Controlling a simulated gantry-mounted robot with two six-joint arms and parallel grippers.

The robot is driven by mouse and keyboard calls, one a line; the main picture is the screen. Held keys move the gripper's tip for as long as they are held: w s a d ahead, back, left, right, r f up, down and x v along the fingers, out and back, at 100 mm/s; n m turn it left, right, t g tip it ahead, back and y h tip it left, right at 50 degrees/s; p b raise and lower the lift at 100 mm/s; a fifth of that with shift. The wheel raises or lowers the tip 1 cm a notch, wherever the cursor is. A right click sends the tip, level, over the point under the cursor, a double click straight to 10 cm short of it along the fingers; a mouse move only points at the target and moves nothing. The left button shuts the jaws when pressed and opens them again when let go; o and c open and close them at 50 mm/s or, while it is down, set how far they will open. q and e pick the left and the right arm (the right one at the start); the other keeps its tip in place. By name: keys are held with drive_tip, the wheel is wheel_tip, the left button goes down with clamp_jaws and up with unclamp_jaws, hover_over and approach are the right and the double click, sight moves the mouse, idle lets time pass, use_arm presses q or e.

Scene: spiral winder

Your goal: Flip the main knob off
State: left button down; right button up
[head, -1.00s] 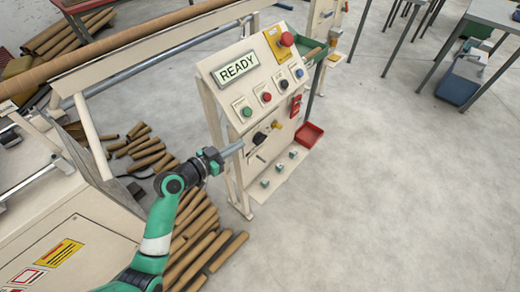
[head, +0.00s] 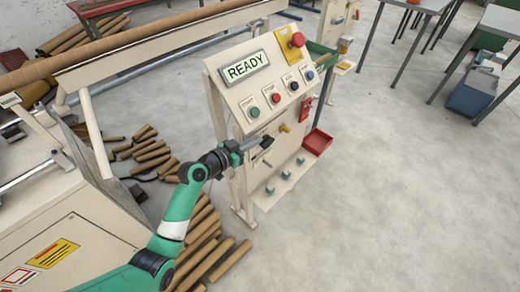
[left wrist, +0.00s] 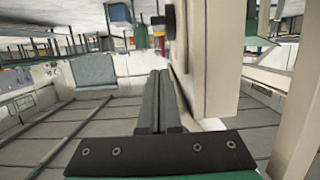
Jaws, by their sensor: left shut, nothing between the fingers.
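The cream control panel (head: 270,80) stands in the middle of the head view with a READY display. A black knob (head: 267,142), which looks like the main knob, sits on its lower front face. My left gripper (head: 257,141) is shut and empty, with its grey fingertips close beside the knob on its left. I cannot tell whether they touch it. In the left wrist view the shut fingers (left wrist: 160,76) point forward along a cream panel edge, and a dark knob (left wrist: 169,22) shows ahead of them. The knob's setting is not clear. My right gripper is not in view.
Green, red, black and blue buttons and a red emergency stop (head: 297,40) sit above the knob. A yellow knob (head: 285,128) is just right of it. A red bin (head: 318,142) and several cardboard tubes (head: 205,245) lie around the stand.

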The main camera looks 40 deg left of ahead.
sight(267, 143)
use_arm(q)
drive_tip(key=w+f+b, duration=0.2)
drive_tip(key=f, duration=0.1)
drive_tip(key=w+f+b, duration=0.1)
drive_tip(key=shift+f, duration=0.35)
